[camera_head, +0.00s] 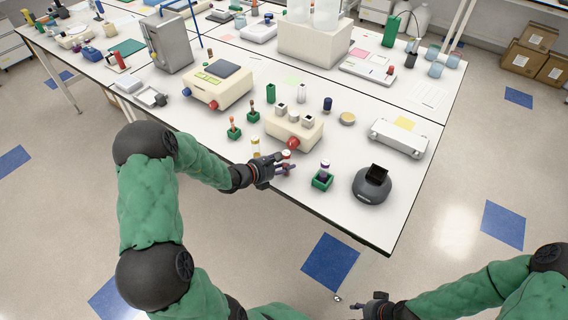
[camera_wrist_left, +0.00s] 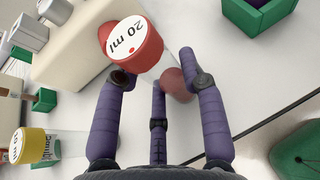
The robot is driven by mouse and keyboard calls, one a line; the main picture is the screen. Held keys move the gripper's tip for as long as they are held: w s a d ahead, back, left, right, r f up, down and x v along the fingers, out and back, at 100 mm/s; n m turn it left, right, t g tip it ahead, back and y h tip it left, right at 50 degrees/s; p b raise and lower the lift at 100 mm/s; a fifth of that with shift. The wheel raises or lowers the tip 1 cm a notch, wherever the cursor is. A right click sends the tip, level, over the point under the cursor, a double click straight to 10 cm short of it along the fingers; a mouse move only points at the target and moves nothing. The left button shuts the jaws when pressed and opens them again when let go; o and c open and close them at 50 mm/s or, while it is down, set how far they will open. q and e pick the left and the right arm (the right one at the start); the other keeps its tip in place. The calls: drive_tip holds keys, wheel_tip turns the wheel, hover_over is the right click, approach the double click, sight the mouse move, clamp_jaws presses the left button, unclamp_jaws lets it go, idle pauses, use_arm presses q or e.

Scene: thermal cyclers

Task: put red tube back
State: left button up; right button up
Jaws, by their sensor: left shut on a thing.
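The red tube shows its red cap with a white "20 ml" top (camera_wrist_left: 133,42) in the left wrist view, and the cap also shows in the head view (camera_head: 286,154). My left gripper (camera_head: 284,167) is shut on this tube, in front of the cream block device (camera_head: 297,127). Its purple fingers close around the tube below the cap, and most of the tube's body is hidden or blurred. A yellow-capped tube (camera_head: 255,147) stands to the left of the gripper. My right gripper (camera_head: 377,305) is low in the head view, off the table, its fingers unclear.
A green holder (camera_head: 321,182) with a purple tube stands right of my left gripper. Smaller green holders (camera_head: 234,133) stand to its left. A dark grey round device (camera_head: 371,187) and a white tray-like device (camera_head: 399,139) are at the right. The table's front edge is close.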

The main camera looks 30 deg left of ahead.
use_arm(q)
drive_tip(key=shift+r, duration=0.1)
drive_tip(key=shift+f, duration=0.2)
drive_tip(key=o, duration=0.9)
drive_tip(key=shift+r, duration=0.15)
